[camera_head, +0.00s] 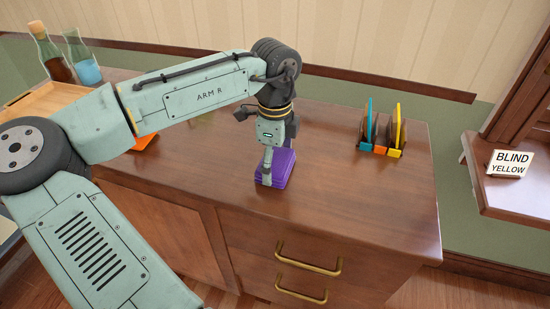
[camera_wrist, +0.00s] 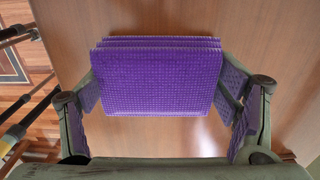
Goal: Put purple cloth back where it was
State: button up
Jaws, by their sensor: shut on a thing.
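The purple cloth (camera_head: 283,168) is a folded, layered square on the brown cabinet top, near its front edge. It also shows in the wrist view (camera_wrist: 162,80), where its ribbed upper face and stacked folds fill the space between my fingers. My gripper (camera_head: 269,172) points down at the cloth from above. In the wrist view my gripper (camera_wrist: 162,98) has one finger pad against each side of the cloth and is shut on it. The underside of the cloth is hidden, so I cannot tell whether it touches the top.
A rack (camera_head: 381,133) with blue and orange upright pieces stands at the back right of the cabinet top (camera_head: 345,195).

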aim_at(275, 159)
jog(key=shift+f, duration=0.15)
jog(key=o, duration=1.1)
notch_tip(275, 159, up, 12)
jog(key=shift+r+b, duration=0.2)
jog(key=shift+b, duration=0.15)
